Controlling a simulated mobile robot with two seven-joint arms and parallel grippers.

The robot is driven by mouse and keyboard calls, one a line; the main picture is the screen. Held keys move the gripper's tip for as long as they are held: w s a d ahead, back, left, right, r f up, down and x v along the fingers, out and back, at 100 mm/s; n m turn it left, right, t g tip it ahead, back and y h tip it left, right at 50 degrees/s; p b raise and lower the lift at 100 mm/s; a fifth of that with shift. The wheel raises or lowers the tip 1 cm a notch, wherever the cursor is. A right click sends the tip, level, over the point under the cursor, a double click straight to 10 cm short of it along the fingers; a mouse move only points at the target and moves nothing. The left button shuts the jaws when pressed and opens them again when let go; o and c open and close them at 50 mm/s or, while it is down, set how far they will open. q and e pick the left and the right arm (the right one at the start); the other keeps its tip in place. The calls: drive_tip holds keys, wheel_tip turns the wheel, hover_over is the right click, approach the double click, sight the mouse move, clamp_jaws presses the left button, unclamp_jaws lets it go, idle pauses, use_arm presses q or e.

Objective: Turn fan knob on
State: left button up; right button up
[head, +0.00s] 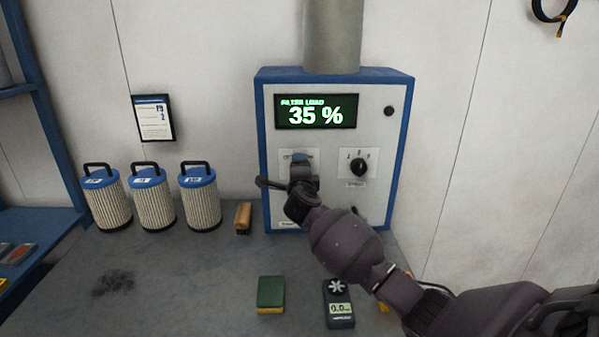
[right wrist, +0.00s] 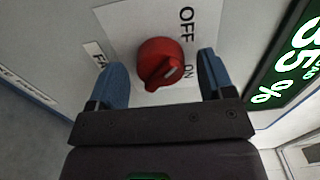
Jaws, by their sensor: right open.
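The fan knob (right wrist: 160,64) is red and sits on a white plate marked OFF and ON in the right wrist view. A white line shows on its face; which label it points at I cannot tell for sure. My right gripper (right wrist: 161,66) is open, with one blue finger on each side of the knob and visible gaps between. In the head view my right gripper (head: 300,162) is at the lower left of the control box (head: 335,143) and hides the knob. My left gripper is not in view.
The box display (head: 315,111) reads 35 %. A black selector knob (head: 358,167) is to the right of my gripper. Several filter cartridges (head: 152,202), a brush (head: 243,217), a sponge (head: 270,294) and a meter (head: 338,303) stand or lie on the bench (head: 190,285).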

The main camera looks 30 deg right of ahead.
drive_tip(key=shift+w, duration=0.1)
drive_tip(key=shift+c, duration=0.4)
drive_tip(key=c, duration=0.8)
drive_tip(key=shift+c, duration=0.2)
drive_tip(key=m+p, duration=0.1)
drive_tip(key=m, duration=0.3)
drive_tip(key=shift+m, duration=0.3)
drive_tip(key=m, duration=0.4)
drive_tip(key=shift+m, duration=0.3)
drive_tip(key=m, duration=0.4)
drive_tip(key=shift+m, duration=2.4)
